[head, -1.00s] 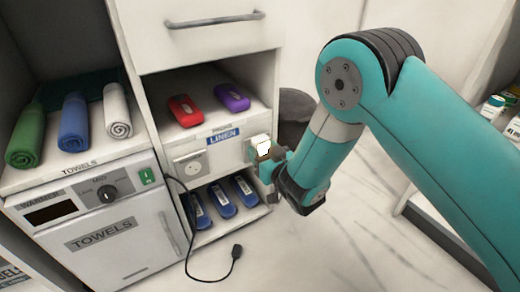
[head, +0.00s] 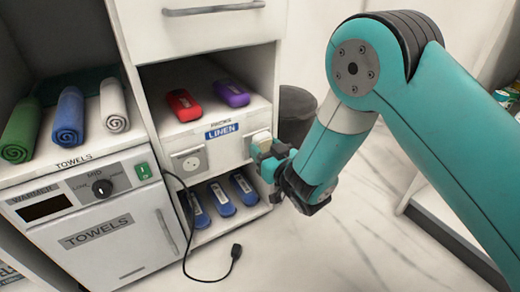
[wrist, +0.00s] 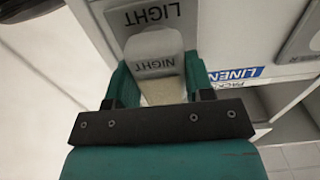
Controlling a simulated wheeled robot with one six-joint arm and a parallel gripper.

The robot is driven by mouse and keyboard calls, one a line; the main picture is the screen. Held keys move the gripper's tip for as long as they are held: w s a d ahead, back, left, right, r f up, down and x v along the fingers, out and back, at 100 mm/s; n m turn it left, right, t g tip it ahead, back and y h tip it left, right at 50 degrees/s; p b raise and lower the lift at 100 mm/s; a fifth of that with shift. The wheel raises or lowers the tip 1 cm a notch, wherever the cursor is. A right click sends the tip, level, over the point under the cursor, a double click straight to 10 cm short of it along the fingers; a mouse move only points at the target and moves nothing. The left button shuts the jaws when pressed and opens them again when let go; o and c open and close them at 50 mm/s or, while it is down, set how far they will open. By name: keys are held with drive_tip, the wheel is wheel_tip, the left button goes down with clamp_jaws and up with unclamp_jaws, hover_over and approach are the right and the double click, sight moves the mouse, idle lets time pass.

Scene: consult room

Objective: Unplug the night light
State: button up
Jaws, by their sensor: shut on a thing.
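The night light (head: 261,136) is a small pale block at the right end of the LINEN shelf front, and it looks unlit.
A socket plate (head: 189,163) sits left of the LINEN label (head: 221,131). A black cord with a loose plug (head: 236,250) hangs to the floor. Red (head: 183,105) and purple (head: 232,94) cases lie above, several blue items (head: 222,200) below. A dark bin (head: 296,112) stands behind.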

sight(266, 150)
drive_tip(key=shift+s+d+f+b, duration=0.1)
drive_tip(key=shift+s+d+b, duration=0.2)
drive_tip(key=shift+b, duration=0.4)
drive_tip(key=shift+b+v, duration=1.2)
drive_tip(key=shift+b, duration=0.5)
drive_tip(key=shift+s+d+b, duration=0.2)
drive_tip(key=shift+s+b, duration=0.1)
drive_tip(key=shift+b, duration=0.05)
